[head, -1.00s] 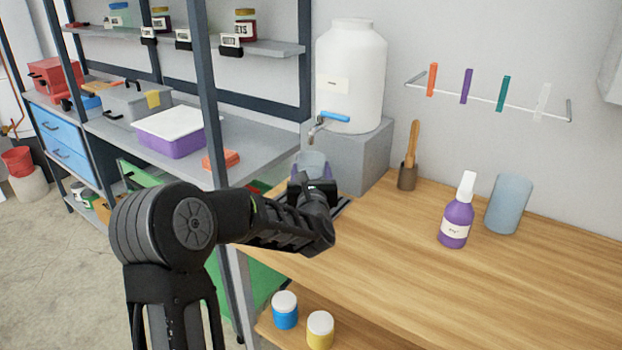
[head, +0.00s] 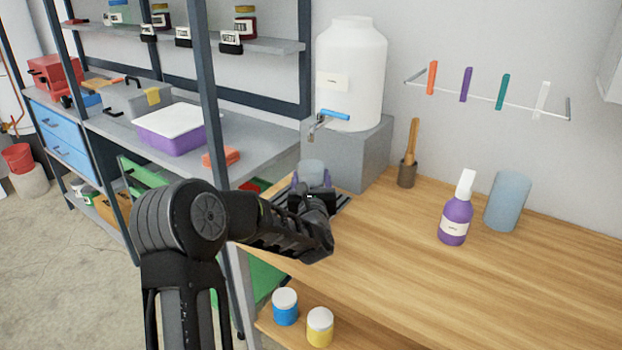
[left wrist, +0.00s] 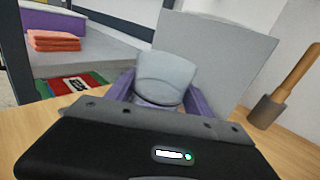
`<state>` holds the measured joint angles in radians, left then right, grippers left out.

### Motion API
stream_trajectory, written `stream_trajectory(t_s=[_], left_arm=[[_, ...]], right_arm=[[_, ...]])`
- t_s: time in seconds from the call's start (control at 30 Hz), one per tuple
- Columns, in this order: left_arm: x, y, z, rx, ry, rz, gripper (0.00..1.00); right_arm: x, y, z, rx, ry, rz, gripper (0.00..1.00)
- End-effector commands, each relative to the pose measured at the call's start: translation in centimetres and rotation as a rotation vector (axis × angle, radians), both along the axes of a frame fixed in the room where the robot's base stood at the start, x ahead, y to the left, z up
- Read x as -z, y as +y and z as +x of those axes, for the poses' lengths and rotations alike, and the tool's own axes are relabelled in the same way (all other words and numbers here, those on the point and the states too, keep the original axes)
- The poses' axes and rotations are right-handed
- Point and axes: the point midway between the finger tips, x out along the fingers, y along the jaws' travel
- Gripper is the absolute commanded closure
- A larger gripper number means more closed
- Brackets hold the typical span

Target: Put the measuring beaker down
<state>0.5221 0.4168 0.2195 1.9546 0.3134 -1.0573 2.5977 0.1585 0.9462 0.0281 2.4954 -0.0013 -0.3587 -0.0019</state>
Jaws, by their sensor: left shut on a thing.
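The measuring beaker (head: 312,170) is a translucent grey-blue cup. It is between the purple fingers of my left gripper (head: 312,182), which is shut on it, low by the dark slatted tray below the tap. In the left wrist view the beaker (left wrist: 166,76) looks upright, with a finger of the left gripper (left wrist: 158,92) on each side. The gripper body hides the beaker's base, so I cannot tell whether it touches the surface. My right gripper is not in view.
A white water tank (head: 350,75) with a blue-handled tap (head: 330,118) stands on a grey block (head: 350,155) behind the beaker. A brush in a holder (head: 407,172), a purple spray bottle (head: 455,215) and a blue-grey cylinder (head: 508,200) stand rightward. The wooden worktop (head: 400,265) has clear room in front.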

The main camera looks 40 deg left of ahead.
Motion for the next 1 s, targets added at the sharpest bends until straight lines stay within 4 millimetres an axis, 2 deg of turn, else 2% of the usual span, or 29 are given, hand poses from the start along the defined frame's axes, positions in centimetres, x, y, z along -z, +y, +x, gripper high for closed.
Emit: stream_trajectory(t_s=[0.2, 0.23, 0.47, 0.73, 0.87, 1.0], left_arm=[[0.4, 0.0, 0.0, 0.0, 0.0, 0.0, 0.85], [0.3, 0.0, 0.0, 0.0, 0.0, 0.0, 0.37], [0.2, 0.0, 0.0, 0.0, 0.0, 0.0, 0.18], [0.2, 0.0, 0.0, 0.0, 0.0, 0.0, 0.17], [-0.3, 0.0, 0.0, 0.0, 0.001, -0.001, 0.17], [0.1, -1.1, -1.4, 0.001, 0.001, 0.0, 0.17]], right_arm=[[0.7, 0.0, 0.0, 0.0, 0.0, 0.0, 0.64], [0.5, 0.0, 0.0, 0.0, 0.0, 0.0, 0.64], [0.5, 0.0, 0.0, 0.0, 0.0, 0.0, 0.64], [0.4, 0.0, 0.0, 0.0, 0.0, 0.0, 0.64], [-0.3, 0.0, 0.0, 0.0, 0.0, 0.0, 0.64], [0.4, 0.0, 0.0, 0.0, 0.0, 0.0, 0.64]])
